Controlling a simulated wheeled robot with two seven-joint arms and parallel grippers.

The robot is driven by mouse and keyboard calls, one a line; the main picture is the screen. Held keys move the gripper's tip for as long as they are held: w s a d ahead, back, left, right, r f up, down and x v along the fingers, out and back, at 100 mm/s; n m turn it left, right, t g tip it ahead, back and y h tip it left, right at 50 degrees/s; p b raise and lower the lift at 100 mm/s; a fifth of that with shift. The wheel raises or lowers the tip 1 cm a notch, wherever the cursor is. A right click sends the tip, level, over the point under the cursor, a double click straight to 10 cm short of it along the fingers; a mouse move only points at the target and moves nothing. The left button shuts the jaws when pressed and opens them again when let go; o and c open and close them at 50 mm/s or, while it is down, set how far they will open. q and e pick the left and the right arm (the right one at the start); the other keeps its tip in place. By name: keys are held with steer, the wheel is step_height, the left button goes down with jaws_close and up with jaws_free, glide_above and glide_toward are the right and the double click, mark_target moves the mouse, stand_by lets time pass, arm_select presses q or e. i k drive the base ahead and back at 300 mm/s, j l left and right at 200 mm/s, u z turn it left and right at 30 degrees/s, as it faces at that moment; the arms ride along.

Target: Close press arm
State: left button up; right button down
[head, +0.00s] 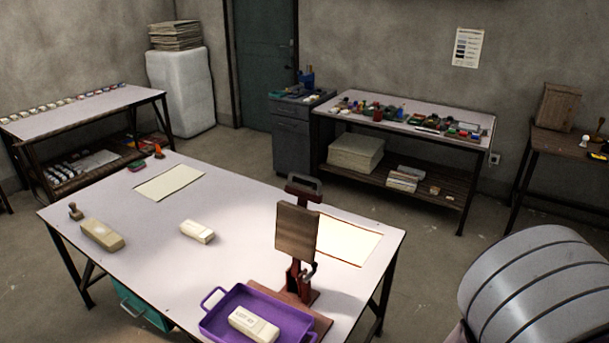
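The press (303,275) stands near the right front of the white table (110,212). Its brown base board lies partly behind a purple tray (212,320). Its press arm is up, with the square brown plate (296,234) standing nearly vertical and facing forward. A dark handle (304,183) tops the arm. A cream block (254,323) lies in the tray in front of the press. Neither of my grippers is in view. A grey banded rounded part at the lower right looks like my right arm.
A pale sheet (345,242) lies behind the press, and another sheet (170,182) is at the far left. Cream blocks (198,232) (102,235) and a small brown stamp (75,211) lie on the table's left half. The table's middle is mostly clear.

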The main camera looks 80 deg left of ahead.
mark_target(296, 230)
steer(key=i+j+u, duration=0.15)
steer(key=i+u, duration=0.15)
steer(key=u, duration=0.2)
steer(key=i+u, duration=0.3)
steer(key=u, duration=0.2)
steer(key=i+u, duration=0.3)
steer(key=u, duration=0.2)
steer(key=i+u, duration=0.3)
steer(key=i, duration=0.15)
steer(key=i+u, duration=0.35)
steer(key=i+l+u, duration=0.3)
steer(key=i, duration=0.15)
